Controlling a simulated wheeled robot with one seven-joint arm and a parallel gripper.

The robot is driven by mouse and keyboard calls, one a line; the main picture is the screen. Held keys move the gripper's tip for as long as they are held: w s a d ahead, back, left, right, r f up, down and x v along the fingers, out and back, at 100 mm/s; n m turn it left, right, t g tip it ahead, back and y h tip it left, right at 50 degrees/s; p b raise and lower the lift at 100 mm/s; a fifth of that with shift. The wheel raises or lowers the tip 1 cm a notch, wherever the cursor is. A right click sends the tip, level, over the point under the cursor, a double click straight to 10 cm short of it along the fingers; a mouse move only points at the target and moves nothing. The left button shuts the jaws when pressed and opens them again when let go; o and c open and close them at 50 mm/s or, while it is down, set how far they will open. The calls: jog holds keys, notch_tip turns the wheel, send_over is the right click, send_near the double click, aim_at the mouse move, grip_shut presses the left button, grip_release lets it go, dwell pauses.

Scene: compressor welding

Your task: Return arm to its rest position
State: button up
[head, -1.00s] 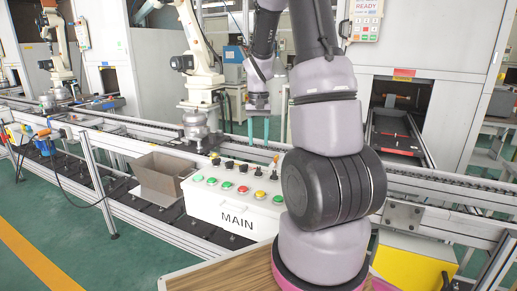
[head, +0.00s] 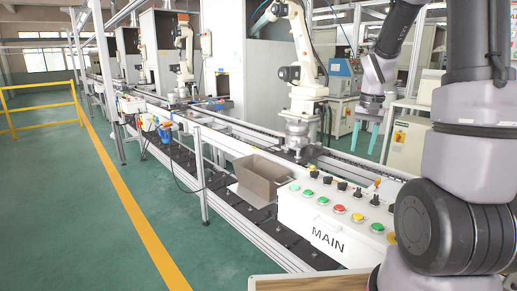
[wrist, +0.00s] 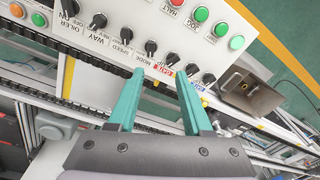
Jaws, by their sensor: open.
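My gripper (head: 364,142) hangs pointing down from my arm, beyond the MAIN control box in the head view. Its two teal fingers are apart with nothing between them. In the wrist view the open fingers (wrist: 160,74) reach toward the row of black knobs on the white control box (wrist: 115,25). I cannot tell the gap between fingertips and box. In the head view the white MAIN control box (head: 325,238) carries green, red and yellow buttons and black switches. My large grey and black arm links fill the right side and hide part of the box's right end.
A conveyor line (head: 235,128) runs behind the box toward the far left. A grey open bin (head: 268,180) stands left of the box. A white robot arm (head: 303,75) stands at the conveyor. A yellow railing (head: 40,105) and open green floor are at left.

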jog(key=s+a+r+t+y, duration=0.1)
jog(key=s+a+r+t, duration=0.2)
jog(key=s+a+r, duration=0.2)
jog(key=s+a+r+n+t, duration=0.1)
jog(key=s+a+r+t, duration=0.2)
jog(key=s+r, duration=0.9)
jog(key=shift+s+a+r+y, duration=0.35)
jog(key=shift+s+a, duration=0.3)
jog(key=shift+a, duration=0.95)
